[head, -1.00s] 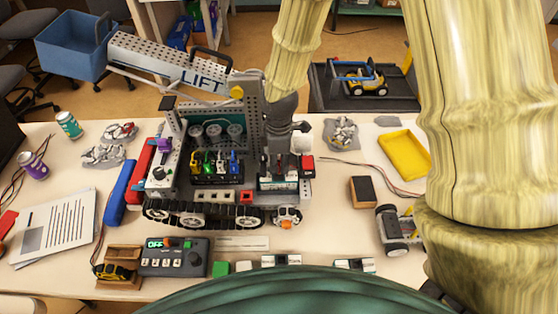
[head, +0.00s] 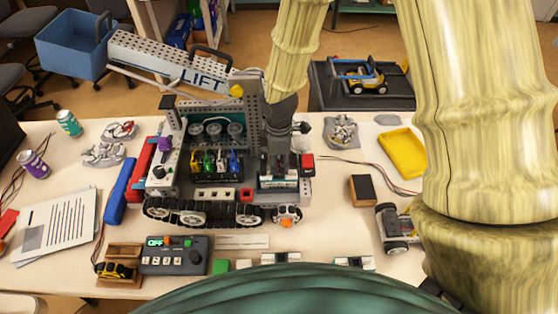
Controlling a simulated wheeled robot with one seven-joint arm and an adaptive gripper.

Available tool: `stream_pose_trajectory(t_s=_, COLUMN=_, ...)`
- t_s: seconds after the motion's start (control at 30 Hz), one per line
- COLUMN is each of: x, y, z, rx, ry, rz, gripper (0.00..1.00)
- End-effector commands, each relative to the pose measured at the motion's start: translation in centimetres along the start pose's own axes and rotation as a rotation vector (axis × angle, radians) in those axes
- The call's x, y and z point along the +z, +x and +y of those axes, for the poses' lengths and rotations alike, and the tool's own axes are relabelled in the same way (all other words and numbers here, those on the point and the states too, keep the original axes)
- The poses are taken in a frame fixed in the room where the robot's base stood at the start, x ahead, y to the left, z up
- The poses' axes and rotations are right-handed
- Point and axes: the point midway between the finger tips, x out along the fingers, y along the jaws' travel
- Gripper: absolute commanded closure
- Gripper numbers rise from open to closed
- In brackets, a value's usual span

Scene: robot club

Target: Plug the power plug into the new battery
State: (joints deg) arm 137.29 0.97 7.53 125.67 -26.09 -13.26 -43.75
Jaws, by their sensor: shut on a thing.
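The tracked robot (head: 215,197) stands in the middle of the table. A battery with a white and teal label (head: 278,183) sits upright in the bay at its right side. My gripper (head: 276,169) points down right over this battery, its dark fingers close to the top. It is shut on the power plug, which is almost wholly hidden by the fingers. I cannot tell whether the plug touches the battery's socket.
Several coloured connectors (head: 215,162) stand left of my gripper, and a perforated grey plate (head: 250,100) rises behind. The lift arm (head: 170,62) extends to the back left. A control box (head: 175,256) is in front. A yellow tray (head: 404,153) lies at the right.

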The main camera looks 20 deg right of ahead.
Motion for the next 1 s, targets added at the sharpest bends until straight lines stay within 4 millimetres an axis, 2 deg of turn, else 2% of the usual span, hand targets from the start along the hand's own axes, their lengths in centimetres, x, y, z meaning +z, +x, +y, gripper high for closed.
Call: stream_pose_trajectory(t_s=1.0, x=0.0, y=0.63, z=0.0, rx=0.0, ry=0.0, rz=0.0, gripper=1.0)
